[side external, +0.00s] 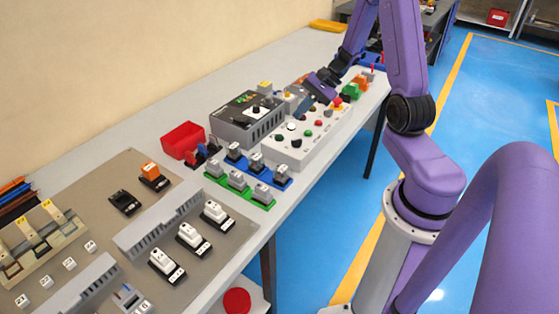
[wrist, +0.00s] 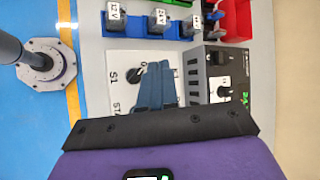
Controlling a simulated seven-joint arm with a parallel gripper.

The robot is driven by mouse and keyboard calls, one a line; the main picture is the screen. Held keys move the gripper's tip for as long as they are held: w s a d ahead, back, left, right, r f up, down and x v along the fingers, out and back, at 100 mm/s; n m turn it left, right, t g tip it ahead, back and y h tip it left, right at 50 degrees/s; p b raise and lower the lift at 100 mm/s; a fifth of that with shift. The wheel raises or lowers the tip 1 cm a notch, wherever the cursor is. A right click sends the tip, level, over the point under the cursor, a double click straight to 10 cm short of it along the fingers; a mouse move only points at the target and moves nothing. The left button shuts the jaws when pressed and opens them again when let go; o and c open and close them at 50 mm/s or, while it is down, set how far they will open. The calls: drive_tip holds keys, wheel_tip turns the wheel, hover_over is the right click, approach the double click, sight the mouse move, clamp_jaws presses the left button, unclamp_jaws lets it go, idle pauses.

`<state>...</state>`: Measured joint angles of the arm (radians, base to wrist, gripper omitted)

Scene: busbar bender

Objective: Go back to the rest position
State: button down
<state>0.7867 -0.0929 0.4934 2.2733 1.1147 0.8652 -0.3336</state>
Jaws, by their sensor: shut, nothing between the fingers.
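My gripper (wrist: 156,68) shows in the wrist view with its two blue-grey fingers together and nothing between them. It is above the white control panel (wrist: 120,68), hiding part of its face and labels. In the side external view, my purple arm reaches over the far part of the bench, and my gripper is near the far end of the white panel (side external: 290,148). The fingertips are too small there to make out clearly.
A grey box with a black knob (side external: 226,128) stands beside the panel. A red bin (side external: 183,139), blue and green rails with grey modules (side external: 238,181), and white switches (side external: 190,236) are nearer. Blue floor (side external: 310,240) lies clear beside the bench.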

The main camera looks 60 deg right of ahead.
drive_tip(key=s+a+r+n+g+h, duration=0.1)
drive_tip(key=s+a+r+n+g, duration=0.2)
drive_tip(key=a+n, duration=0.4)
drive_tip(key=s+a+r+n+g, duration=0.2)
drive_tip(key=s+a+n+g, duration=0.25)
drive_tip(key=a, duration=0.55)
drive_tip(key=s+a+r+n+t+h, duration=0.1)
drive_tip(key=s+a+r+n+h, duration=0.1)
drive_tip(key=s+n, duration=0.5)
drive_tip(key=s+a+r+n+t+h, duration=0.2)
drive_tip(key=s+n+h, duration=0.1)
drive_tip(key=s+n, duration=0.5)
drive_tip(key=shift+a+n+h, duration=0.3)
drive_tip(key=shift+n+h, duration=0.1)
drive_tip(key=shift+n, duration=0.25)
